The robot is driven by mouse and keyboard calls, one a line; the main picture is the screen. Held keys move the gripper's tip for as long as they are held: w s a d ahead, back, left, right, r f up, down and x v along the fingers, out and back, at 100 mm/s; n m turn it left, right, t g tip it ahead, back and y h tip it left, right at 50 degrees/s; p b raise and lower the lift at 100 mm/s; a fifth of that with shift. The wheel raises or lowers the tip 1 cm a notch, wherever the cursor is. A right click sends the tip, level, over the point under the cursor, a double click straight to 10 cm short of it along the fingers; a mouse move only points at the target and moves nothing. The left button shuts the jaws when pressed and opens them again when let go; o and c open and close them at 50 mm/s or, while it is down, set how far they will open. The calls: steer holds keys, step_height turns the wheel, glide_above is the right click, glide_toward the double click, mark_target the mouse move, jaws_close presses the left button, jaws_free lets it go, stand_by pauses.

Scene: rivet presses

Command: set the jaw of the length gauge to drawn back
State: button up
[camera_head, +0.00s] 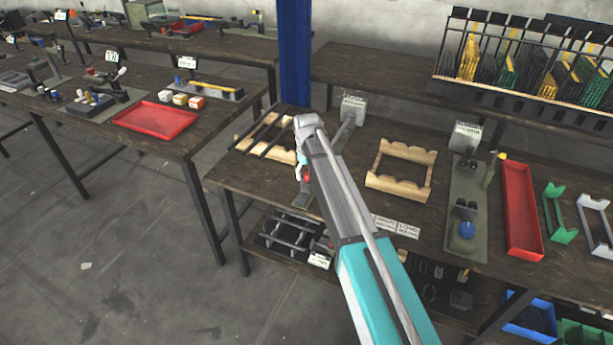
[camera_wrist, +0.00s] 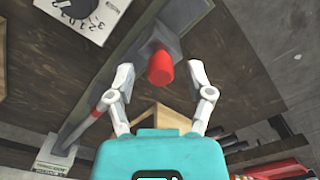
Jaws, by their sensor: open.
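The length gauge (camera_head: 343,132) appears as a long grey bar on the dark bench, partly hidden in the head view by my arm. In the wrist view its grey rail (camera_wrist: 112,75) runs diagonally, with a grey block (camera_wrist: 155,42) carrying a red knob (camera_wrist: 160,67). I take this block to be the jaw; its setting is not clear. My gripper (camera_wrist: 162,72) is open, with one finger on each side of the knob; I cannot tell whether either touches it. In the head view my gripper (camera_head: 303,175) is over the near end of the gauge.
A white dial plate (camera_wrist: 82,14) lies near the rail. A wooden rack (camera_head: 402,170) stands to the right, a slatted wooden rack (camera_head: 265,138) to the left. Farther right are a grey fixture (camera_head: 466,205) and a red tray (camera_head: 521,210). A blue post (camera_head: 294,55) rises behind.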

steer(key=shift+c, duration=0.2)
jaws_close()
stand_by(0.3)
steer(key=shift+s+a, duration=0.25)
steer(key=shift+s, duration=0.5)
jaws_free()
steer(key=shift+s, duration=0.1)
steer(key=shift+o, duration=0.2)
